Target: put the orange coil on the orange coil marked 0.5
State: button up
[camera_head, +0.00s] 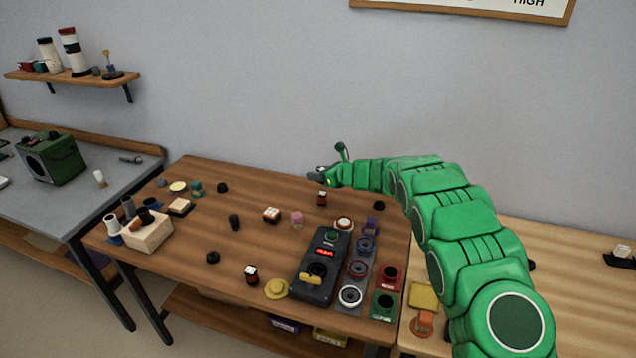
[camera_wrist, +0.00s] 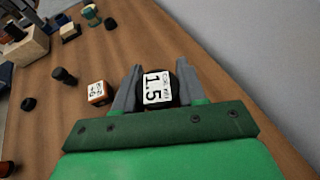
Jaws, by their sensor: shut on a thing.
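A small dark labelled piece (camera_head: 321,198) shows just below my gripper. A black meter (camera_head: 322,264) and several ring pieces stand to the right. A pink block (camera_head: 297,218), a dark cylinder (camera_head: 234,222) and a wooden block (camera_head: 148,232) are also on the table.

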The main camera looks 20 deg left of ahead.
jog(key=shift+w+a+f, duration=0.15)
jog(key=shift+w+f, duration=0.15)
jog(key=shift+f, duration=0.05)
jog(key=shift+f, duration=0.1)
jog(key=shift+w+f, duration=0.15)
jog(key=shift+f, duration=1.5)
jog(key=shift+f, duration=0.1)
jog(key=o, duration=1.1)
jog(key=shift+c, duration=0.2)
jog(key=v, duration=1.2)
